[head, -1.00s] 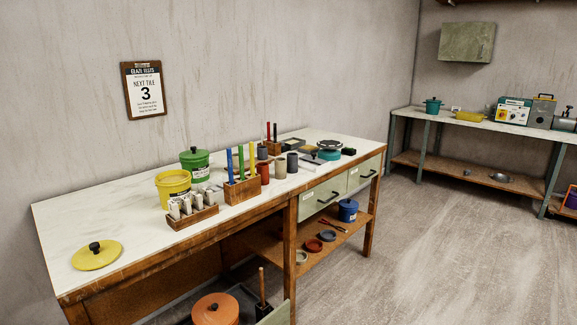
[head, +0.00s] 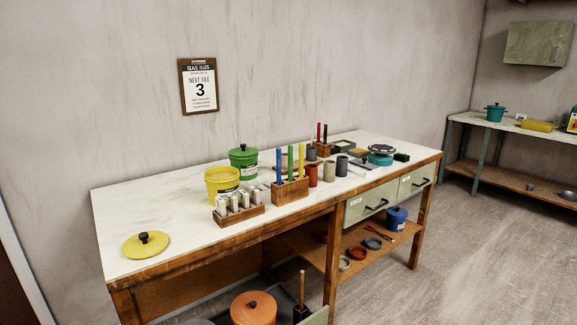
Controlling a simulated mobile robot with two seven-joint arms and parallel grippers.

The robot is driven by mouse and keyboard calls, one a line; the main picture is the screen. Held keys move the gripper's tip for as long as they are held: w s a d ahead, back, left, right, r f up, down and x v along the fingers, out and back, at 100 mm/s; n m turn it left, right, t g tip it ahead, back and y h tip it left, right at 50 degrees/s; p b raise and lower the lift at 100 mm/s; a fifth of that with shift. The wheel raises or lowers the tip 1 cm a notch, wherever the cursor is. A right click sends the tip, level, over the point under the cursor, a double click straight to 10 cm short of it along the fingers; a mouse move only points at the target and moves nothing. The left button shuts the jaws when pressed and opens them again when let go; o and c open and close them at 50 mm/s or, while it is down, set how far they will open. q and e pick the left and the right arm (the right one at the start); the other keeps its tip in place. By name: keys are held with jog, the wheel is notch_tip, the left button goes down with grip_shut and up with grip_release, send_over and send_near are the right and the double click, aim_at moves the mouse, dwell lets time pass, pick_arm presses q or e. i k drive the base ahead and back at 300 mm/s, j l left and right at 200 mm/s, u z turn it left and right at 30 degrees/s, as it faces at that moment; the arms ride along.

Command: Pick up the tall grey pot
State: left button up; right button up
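Small cylindrical pots stand on the white-topped workbench (head: 180,212), right of the wooden block with coloured sticks. One is a grey pot (head: 329,171), and a darker grey pot (head: 342,166) stands just to its right. A red-brown pot (head: 312,175) stands to their left. Another grey pot (head: 311,153) is partly hidden behind the sticks. The grey pots look close in height at this distance, so I cannot tell for sure which is the tall one. Neither of my grippers is in view.
A wooden stick block (head: 291,190), a yellow bucket (head: 222,185), a green lidded pot (head: 243,163) and a tile rack (head: 238,213) crowd the bench left of the pots. Open floor (head: 470,250) lies at right.

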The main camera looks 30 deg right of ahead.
aim_at(341, 160)
jog(key=i+l+u, duration=0.1)
jog(key=l+u, duration=0.6)
jog(key=k+l+u, duration=0.1)
jog(key=l+u, duration=0.3)
jog(key=l, duration=0.55)
jog(key=l+u, duration=0.1)
jog(key=l, duration=0.35)
jog(key=k+l+u, duration=0.15)
jog(key=l, duration=0.35)
jog(key=k+l, duration=0.1)
jog(key=l, duration=0.35)
jog(key=k+l, duration=0.1)
jog(key=l, duration=0.35)
jog(key=k+l, duration=0.1)
jog(key=l, duration=0.35)
jog(key=k+l+u, duration=0.1)
jog(key=l, duration=0.35)
